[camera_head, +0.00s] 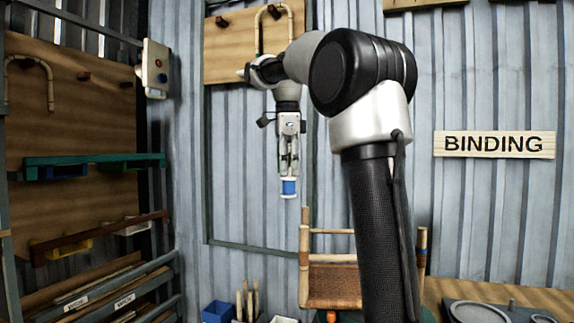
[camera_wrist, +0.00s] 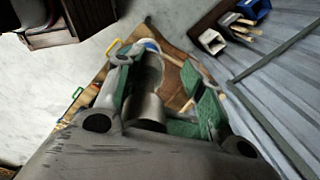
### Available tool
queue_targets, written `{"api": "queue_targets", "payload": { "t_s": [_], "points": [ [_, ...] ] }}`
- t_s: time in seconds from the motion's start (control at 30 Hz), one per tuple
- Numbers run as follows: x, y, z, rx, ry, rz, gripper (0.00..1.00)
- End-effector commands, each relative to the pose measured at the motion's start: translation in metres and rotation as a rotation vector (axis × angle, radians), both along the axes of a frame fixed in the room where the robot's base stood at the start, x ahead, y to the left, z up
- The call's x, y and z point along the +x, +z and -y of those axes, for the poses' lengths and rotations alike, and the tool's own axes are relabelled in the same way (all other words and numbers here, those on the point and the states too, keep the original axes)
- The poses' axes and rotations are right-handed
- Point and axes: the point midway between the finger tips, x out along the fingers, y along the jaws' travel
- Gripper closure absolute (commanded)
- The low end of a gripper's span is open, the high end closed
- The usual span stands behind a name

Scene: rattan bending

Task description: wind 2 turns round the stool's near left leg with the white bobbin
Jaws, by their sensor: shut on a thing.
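My gripper (camera_head: 289,172) points straight down in the head view, its fingers shut on the white bobbin (camera_head: 289,187). The bobbin has a blue band between pale rims. In the wrist view, my gripper's green-padded fingers (camera_wrist: 163,85) show, with a bit of the bobbin's white and blue rim (camera_wrist: 150,45) beyond them. The rattan stool (camera_head: 333,283) stands below and to the right, with a woven brown panel and pale poles. Its left pole (camera_head: 304,250) rises below the bobbin, clearly apart from it. My arm hides part of the stool. I cannot make out any strand on the leg.
A wooden bench (camera_head: 500,295) with round grey fittings is at the lower right. A blue bin (camera_head: 217,311) and upright sticks stand left of the stool. Racks and shelves (camera_head: 95,160) line the left wall. A BINDING sign (camera_head: 494,144) hangs on the corrugated wall.

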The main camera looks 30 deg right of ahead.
Motion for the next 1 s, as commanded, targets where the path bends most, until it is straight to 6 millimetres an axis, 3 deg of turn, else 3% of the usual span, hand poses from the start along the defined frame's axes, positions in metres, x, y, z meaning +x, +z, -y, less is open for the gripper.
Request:
{"api": "queue_targets", "payload": {
  "t_s": [1.0],
  "points": [
    [0.000, -0.131, 0.000, 0.000, 0.005, -0.002, 1.00]
  ]
}}
